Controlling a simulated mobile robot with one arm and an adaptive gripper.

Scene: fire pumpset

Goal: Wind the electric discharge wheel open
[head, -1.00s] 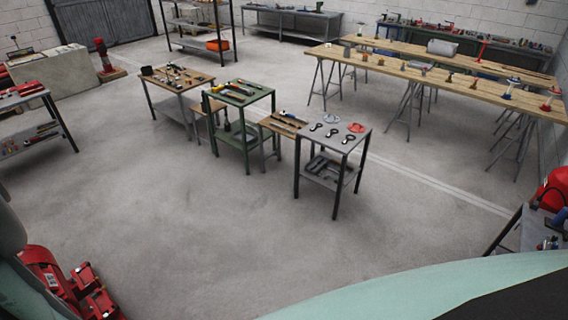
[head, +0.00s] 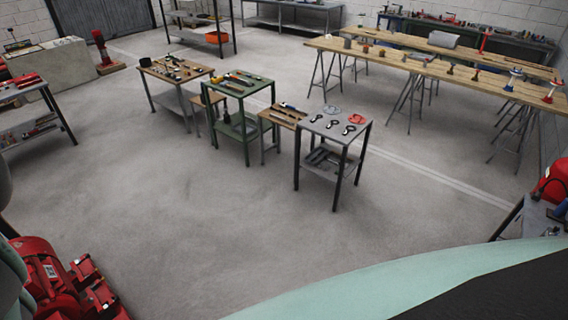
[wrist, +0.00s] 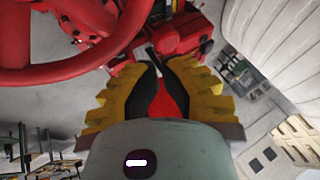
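A large red handwheel (wrist: 75,75) fills the upper left of the wrist view, its rim and a spoke cut off by the frame edge. Whether it is the electric discharge wheel cannot be told. My gripper (wrist: 167,68) has yellow ribbed fingers with dark inner pads, spread apart with a gap between them. It is to the right of the wheel rim and apart from it in the picture. Red machinery (wrist: 185,35) shows beyond the fingertips and through the gap. The wheel does not show in the head view.
Red pump machinery (head: 60,280) stands at the bottom left of the head view. Small tool tables, including a grey one (head: 334,128) and a green one (head: 238,128), stand mid-floor. Long wooden benches (head: 430,75) are at the back right. The near floor (head: 220,215) is clear.

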